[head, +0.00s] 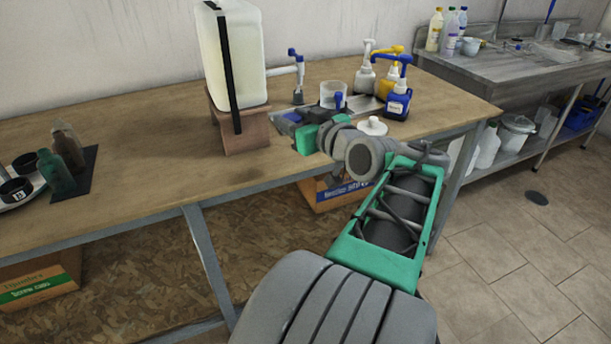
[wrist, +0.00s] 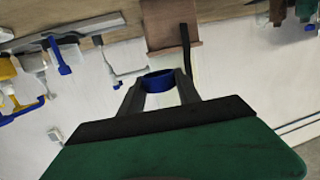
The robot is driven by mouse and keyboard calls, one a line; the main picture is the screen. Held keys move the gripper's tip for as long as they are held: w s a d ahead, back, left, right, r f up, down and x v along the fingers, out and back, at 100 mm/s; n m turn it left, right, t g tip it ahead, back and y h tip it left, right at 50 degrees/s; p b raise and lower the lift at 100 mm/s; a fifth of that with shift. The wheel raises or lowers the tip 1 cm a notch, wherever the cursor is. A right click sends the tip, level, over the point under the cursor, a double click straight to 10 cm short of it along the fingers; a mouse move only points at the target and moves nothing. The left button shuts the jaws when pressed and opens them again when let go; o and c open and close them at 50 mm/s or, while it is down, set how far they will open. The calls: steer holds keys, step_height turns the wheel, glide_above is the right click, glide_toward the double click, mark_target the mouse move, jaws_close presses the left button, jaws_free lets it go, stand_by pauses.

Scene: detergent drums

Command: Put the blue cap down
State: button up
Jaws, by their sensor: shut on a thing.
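The blue cap (wrist: 157,79) is held between the two fingertips of my gripper (wrist: 158,88) in the wrist view. It looks like a short blue ring or cup. My gripper is shut on it, and the picture there is upside down. A bit of blue shows at the fingers there. I cannot tell whether the cap touches anything below.
A large translucent drum (head: 234,60) with a tap stands on a wooden stand (head: 240,128). A clear beaker (head: 333,94), a white lid (head: 373,127), and pump bottles, one blue (head: 397,105), are to the right. Dark bottles (head: 56,172) stand left. The table's front left-middle is clear.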

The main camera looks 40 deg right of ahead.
steer(key=s+d+f+b, duration=0.1)
steer(key=s+d+b, duration=0.15)
steer(key=s, duration=0.25)
steer(key=w+d+f, duration=0.2)
steer(key=w+f, duration=0.1)
steer(key=w+d+f, duration=0.2)
steer(key=w+f, duration=0.1)
steer(key=w, duration=0.1)
steer(key=w+d+f+b, duration=0.1)
steer(key=w+d+f, duration=0.1)
steer(key=w+f, duration=0.1)
steer(key=shift+w+d, duration=0.4)
steer(key=shift+w, duration=0.1)
steer(key=shift+w+d+f+b, duration=0.1)
steer(key=shift+w+f+b, duration=0.1)
steer(key=shift+f, duration=0.7)
steer(key=shift+w+d+f+b, duration=0.1)
steer(key=shift+f+b, duration=0.05)
steer(key=shift+f, duration=0.75)
steer(key=shift+f, duration=0.2)
steer(key=o, duration=1.3)
